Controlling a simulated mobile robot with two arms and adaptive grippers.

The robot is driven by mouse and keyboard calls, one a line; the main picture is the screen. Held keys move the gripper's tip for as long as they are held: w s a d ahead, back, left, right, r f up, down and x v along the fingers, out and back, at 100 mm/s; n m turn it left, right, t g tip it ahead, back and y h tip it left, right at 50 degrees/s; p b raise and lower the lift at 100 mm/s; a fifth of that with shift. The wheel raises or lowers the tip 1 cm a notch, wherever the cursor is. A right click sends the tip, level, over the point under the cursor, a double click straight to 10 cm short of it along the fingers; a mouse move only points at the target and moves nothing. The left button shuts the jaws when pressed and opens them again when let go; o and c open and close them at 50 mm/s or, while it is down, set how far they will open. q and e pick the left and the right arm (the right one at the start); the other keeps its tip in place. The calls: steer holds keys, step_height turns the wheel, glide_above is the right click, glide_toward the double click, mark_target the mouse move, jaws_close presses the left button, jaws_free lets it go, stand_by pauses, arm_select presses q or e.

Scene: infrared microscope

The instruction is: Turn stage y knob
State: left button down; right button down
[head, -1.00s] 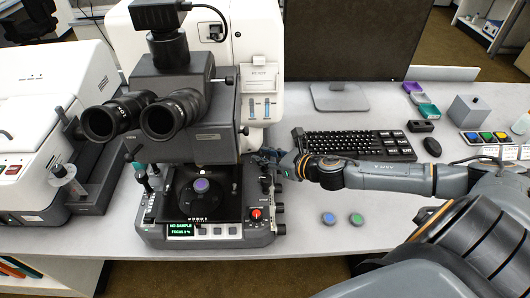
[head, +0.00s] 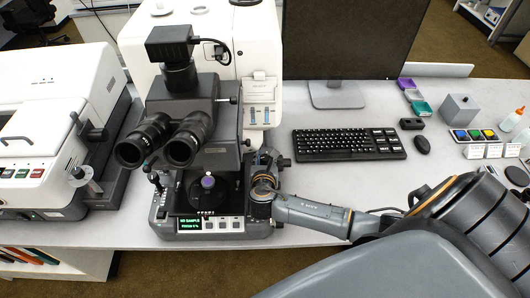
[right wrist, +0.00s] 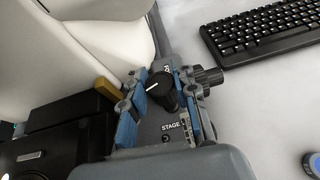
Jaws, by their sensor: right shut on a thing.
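The infrared microscope (head: 205,125) stands on the bench, its small green screen (head: 190,226) lit at the front. My right gripper (head: 262,178) is at the right side of its base and hides the controls there. In the right wrist view, the blue-padded fingers of my right gripper (right wrist: 164,92) are shut on a black knob (right wrist: 160,82) with a white pointer line. A label reading "STAGE" lies just below it; the rest of that label is hidden. A second, ridged dark knob (right wrist: 208,77) sticks out beyond the right finger. My left gripper is not in view.
A keyboard (head: 348,144) and a mouse (head: 422,145) lie to the right, under the monitor (head: 350,40). A white instrument (head: 55,110) stands to the left. A blue disc (right wrist: 313,163) lies on the bench at the right wrist view's edge.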

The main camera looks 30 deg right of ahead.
steer(key=shift+m+g+h+p, duration=0.5)
steer(key=shift+m+g+h, duration=0.75)
steer(key=shift+m, duration=0.25)
steer(key=c, duration=1)
jaws_free()
steer(key=v, duration=1.2)
steer(key=shift+a, duration=0.15)
steer(key=shift+w, duration=0.1)
